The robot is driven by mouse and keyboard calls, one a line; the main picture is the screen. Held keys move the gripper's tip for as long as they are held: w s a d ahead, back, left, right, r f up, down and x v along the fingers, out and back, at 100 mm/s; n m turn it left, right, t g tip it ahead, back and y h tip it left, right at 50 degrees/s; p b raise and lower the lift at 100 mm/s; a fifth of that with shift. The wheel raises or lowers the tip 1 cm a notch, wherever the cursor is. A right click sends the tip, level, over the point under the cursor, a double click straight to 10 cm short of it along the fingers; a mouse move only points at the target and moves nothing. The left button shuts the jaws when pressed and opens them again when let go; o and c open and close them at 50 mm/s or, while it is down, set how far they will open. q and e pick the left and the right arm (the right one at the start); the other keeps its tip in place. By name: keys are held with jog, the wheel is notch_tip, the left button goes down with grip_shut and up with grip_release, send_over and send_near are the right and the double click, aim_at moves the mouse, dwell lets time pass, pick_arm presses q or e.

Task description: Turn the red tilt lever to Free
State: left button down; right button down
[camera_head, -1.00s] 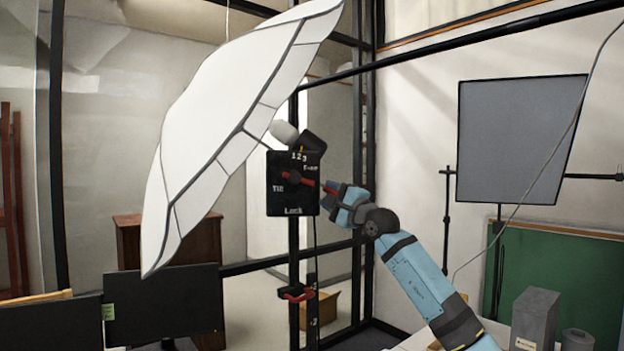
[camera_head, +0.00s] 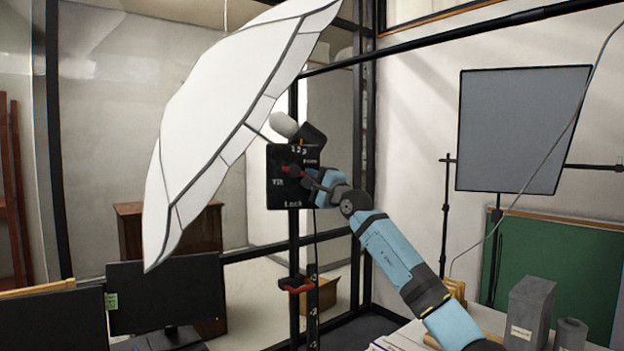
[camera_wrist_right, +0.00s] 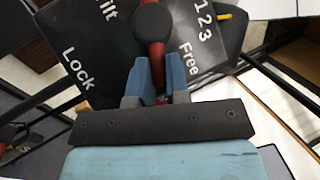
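The red tilt lever (camera_head: 291,171) is on the front of a black control box (camera_head: 283,194) marked Tilt, Free and Lock. My right gripper (camera_head: 312,180) reaches the lever from the right. In the right wrist view its blue fingers (camera_wrist_right: 159,78) lie on both sides of the lever's arm with no clear gap, so it looks shut on it. The lever's outer end is partly hidden. My left gripper is not in view.
A large white umbrella (camera_head: 215,110) is close to the left of the box. A black pole carries the box, with a second red lever (camera_head: 296,285) lower down. Monitors (camera_head: 165,295) stand at lower left. A grey panel (camera_head: 522,130) stands at right.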

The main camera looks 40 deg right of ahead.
jog(key=shift+s+d+r+n+g+y, duration=0.15)
jog(key=shift+r+n+g, duration=0.1)
jog(key=shift+n, duration=0.2)
jog(key=shift+w+d+r+n+g+y, duration=0.15)
jog(key=shift+r+n, duration=0.1)
jog(key=shift+n, duration=0.2)
jog(key=shift+s+a+r+n+g+y+p, duration=0.15)
jog(key=shift+r+n+g+y+p, duration=0.2)
jog(key=shift+n+g, duration=0.35)
jog(key=shift+n, duration=0.4)
jog(key=shift+f, duration=0.1)
jog(key=c, duration=1.1)
grip_release()
